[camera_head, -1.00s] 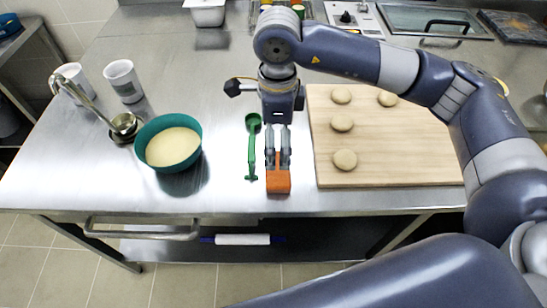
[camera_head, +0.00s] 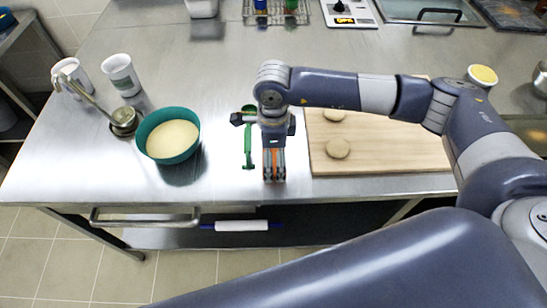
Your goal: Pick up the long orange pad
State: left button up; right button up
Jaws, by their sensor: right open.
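The long orange pad (camera_head: 274,158) lies near the front edge of the steel table, left of the wooden board. Only a thin strip of it shows between the fingers; the rest is hidden behind them. My right gripper (camera_head: 274,178) points down over the pad, with its fingers on either side of the strip. It is open, and I cannot tell whether the fingers touch the pad. My left gripper is not in view.
A green scoop (camera_head: 248,150) lies close left of the gripper. A teal bowl (camera_head: 150,124) of pale contents stands further left, near a ladle (camera_head: 124,121) and white cups (camera_head: 121,74). The wooden board (camera_head: 400,150) with dough balls (camera_head: 338,148) is close right.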

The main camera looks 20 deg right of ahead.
aim_at(274, 157)
jog(key=c, duration=0.8)
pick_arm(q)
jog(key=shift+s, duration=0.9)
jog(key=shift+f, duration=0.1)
pick_arm(e)
jog(key=shift+r, duration=0.15)
jog(key=shift+r, duration=0.3)
pick_arm(q)
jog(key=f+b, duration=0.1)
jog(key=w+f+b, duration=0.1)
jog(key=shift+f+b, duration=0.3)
jog(key=shift+b, duration=0.05)
pick_arm(e)
notch_tip(274, 157, up, 9)
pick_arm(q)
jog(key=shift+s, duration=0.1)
pick_arm(e)
jog(key=shift+r, duration=0.1)
jog(key=shift+o, duration=0.6)
